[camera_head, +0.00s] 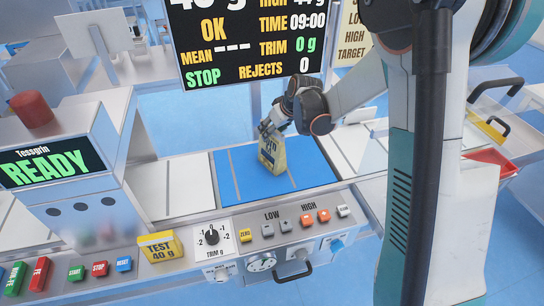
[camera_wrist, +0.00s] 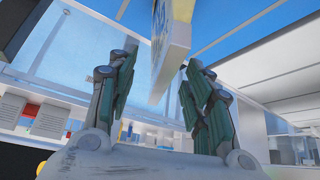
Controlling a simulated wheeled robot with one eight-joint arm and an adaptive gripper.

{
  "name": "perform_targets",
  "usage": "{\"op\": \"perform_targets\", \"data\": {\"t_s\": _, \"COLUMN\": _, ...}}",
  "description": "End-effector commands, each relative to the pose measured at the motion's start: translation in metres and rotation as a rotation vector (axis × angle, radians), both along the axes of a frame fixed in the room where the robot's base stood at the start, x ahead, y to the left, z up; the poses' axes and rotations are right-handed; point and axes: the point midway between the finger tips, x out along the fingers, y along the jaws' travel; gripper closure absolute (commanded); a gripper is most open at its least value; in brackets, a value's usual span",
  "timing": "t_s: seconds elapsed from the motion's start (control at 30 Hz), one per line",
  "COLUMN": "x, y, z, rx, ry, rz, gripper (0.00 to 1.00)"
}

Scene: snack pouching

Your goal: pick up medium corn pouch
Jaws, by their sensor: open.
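A yellow pouch (camera_head: 272,153) with dark lettering stands upright on the blue weighing plate (camera_head: 312,165), tilted slightly in the picture. My gripper (camera_head: 268,127) is at the pouch's top, coming from the upper right. In the wrist view my gripper (camera_wrist: 160,100) is open, with one finger on each side of the pouch (camera_wrist: 172,45). The pouch's lower edge shows between the fingers, with a visible gap on both sides. Its lettering is only partly legible, so I cannot confirm its contents or size.
A dark display (camera_head: 250,45) reads OK and STOP behind the plate. A grey machine (camera_head: 75,205) reading READY stands at left. A yellow 40 g test block (camera_head: 160,247) and several buttons line the front panel. A red tray (camera_head: 490,163) is at right.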

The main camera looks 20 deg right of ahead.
Motion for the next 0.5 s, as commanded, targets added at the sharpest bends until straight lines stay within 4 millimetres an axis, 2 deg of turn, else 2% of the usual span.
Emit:
{"op": "perform_targets", "data": {"t_s": 0.23, "x": 0.015, "y": 0.008, "z": -0.034, "rx": -0.001, "ry": 0.000, "rz": 0.002, "gripper": 0.54}}
{"op": "perform_targets", "data": {"t_s": 0.33, "x": 0.020, "y": 0.010, "z": -0.040, "rx": 0.000, "ry": 0.000, "rz": 0.001, "gripper": 0.54}}
{"op": "perform_targets", "data": {"t_s": 0.5, "x": 0.020, "y": 0.010, "z": -0.040, "rx": 0.000, "ry": 0.000, "rz": 0.001, "gripper": 0.54}}
